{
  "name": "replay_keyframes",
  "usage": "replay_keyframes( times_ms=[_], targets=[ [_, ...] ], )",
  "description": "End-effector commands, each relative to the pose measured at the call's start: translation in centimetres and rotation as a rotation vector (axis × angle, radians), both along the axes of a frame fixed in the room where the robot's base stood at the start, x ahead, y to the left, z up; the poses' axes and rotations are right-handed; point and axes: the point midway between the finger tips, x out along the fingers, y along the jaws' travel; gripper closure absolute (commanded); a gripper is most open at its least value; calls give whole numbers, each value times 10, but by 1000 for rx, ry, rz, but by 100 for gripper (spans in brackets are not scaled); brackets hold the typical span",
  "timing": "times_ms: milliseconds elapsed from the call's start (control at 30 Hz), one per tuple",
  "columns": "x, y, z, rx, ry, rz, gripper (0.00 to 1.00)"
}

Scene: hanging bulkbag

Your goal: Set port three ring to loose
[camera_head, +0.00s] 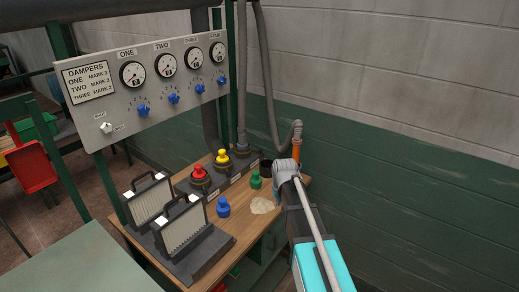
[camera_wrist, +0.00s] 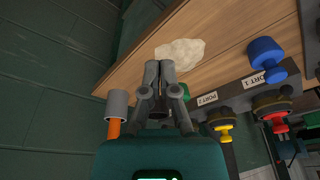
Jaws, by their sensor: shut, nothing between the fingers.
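My gripper (camera_head: 285,168) is over the right end of the wooden bench, shut with nothing between its fingers; in the wrist view its fingertips (camera_wrist: 159,66) meet. A row of ports runs along the back of the bench. The first holds a red plug (camera_head: 199,176) and the second a yellow plug (camera_head: 222,158). The third position (camera_head: 242,149) appears to have a grey upright hose. A dark open port (camera_head: 266,166) lies just left of my gripper. The third port's ring is too small to read as loose or tight.
Loose blue (camera_head: 223,206) and green (camera_head: 256,180) caps and a pale flat patch (camera_head: 263,205) are on the bench (camera_head: 240,226). Two framed filters (camera_head: 184,230) stand at left. A damper panel (camera_head: 150,95) hangs above.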

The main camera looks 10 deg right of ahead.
Motion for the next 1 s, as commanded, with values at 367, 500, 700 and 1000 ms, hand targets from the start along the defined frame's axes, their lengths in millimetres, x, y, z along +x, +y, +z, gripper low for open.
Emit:
replay_keyframes(
  times_ms=[367,500,700,1000],
  targets=[
    [168,5,4,12,-181,23,100],
    [225,6,7,15,-247,30,100],
    [306,8,13,17,-342,39,100],
    [410,11,23,20,-468,49,100]
  ],
)
